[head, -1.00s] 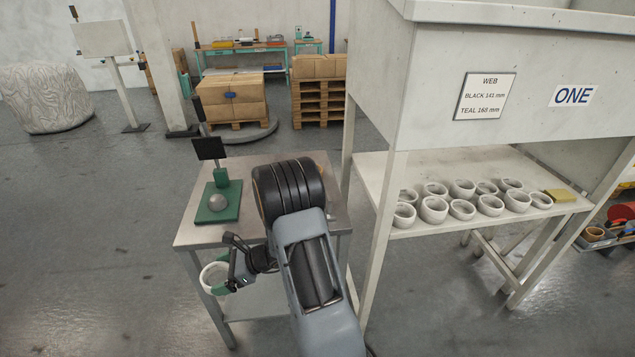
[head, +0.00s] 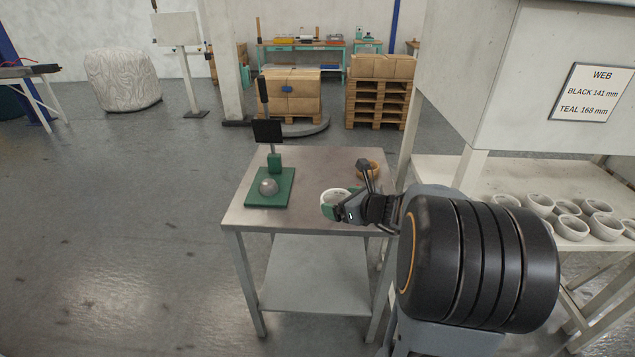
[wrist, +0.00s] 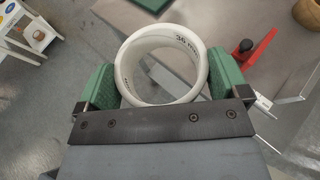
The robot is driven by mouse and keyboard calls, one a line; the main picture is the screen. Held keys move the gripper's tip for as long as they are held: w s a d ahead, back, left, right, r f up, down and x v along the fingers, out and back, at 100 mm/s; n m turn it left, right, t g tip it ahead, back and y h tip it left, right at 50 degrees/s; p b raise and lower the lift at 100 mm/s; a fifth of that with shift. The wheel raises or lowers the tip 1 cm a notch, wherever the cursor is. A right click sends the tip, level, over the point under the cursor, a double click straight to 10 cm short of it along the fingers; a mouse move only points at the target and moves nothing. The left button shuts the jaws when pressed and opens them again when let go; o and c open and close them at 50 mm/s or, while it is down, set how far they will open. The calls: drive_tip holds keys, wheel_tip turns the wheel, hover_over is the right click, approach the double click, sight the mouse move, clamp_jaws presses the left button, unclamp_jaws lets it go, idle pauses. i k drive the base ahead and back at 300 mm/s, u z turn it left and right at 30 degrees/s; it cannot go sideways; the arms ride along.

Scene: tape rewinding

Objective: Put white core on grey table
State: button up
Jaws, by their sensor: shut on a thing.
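The white core (head: 334,197) is a short white ring with dark printing on its inner wall, clear in the wrist view (wrist: 124,72). My gripper (head: 341,205) is shut on it, with green fingers on either side. In the head view the core appears at the front right part of the grey table (head: 325,163). I cannot tell whether it touches the top or hangs just above it. In the wrist view the floor shows beside the core and part of a grey surface beyond it.
A green plate (head: 254,200) with a silver dome (head: 268,187) and a dark post stands on the table's left. White cores (head: 540,204) fill a shelf at right. The tabletop's middle is clear.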

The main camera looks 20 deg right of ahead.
sight(331, 169)
drive_tip(key=i, duration=1)
